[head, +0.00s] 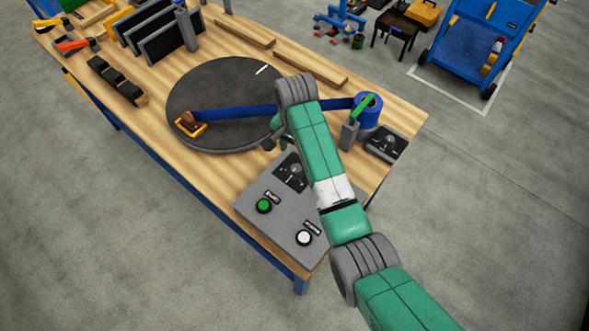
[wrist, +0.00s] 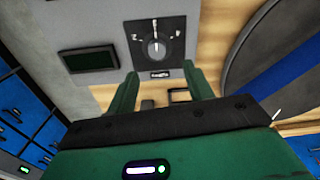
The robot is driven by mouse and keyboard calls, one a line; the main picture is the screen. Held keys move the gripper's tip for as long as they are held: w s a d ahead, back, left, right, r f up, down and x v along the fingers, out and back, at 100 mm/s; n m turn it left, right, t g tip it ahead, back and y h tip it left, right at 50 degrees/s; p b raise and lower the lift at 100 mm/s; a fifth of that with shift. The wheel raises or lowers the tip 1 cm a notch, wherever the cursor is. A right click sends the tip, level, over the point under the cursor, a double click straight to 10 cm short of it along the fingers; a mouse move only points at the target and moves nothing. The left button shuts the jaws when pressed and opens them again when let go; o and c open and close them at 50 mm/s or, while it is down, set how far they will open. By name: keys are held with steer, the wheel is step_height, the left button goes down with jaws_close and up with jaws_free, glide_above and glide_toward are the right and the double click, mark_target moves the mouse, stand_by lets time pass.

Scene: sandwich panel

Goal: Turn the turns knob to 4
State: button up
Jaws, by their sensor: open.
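A round dark knob (wrist: 156,47) with a light pointer line sits on a black dial plate in the wrist view. The marks around it and the label below are too small to read. In the head view a knob (head: 294,170) on a black plate shows on the grey control panel (head: 262,228), partly beside my arm. A second dial box (head: 387,143) stands at the right table edge. I cannot tell by label which is the turns knob. My gripper (wrist: 165,80) is open and empty, its two fingers apart just short of the knob plate. In the head view my arm hides most of it.
A dark display (wrist: 88,61) is left of the knob. The panel bears a green button (head: 264,205) and a white button (head: 304,237). The turntable (head: 215,85) with a blue strap and a blue tape roll (head: 368,108) are close by.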

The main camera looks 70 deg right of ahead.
mark_target(296, 168)
steer(key=shift+s+f, duration=0.25)
step_height(296, 168, down, 8)
steer(key=shift+r+b, duration=0.15)
steer(key=shift+b, duration=0.5)
steer(key=c, duration=1)
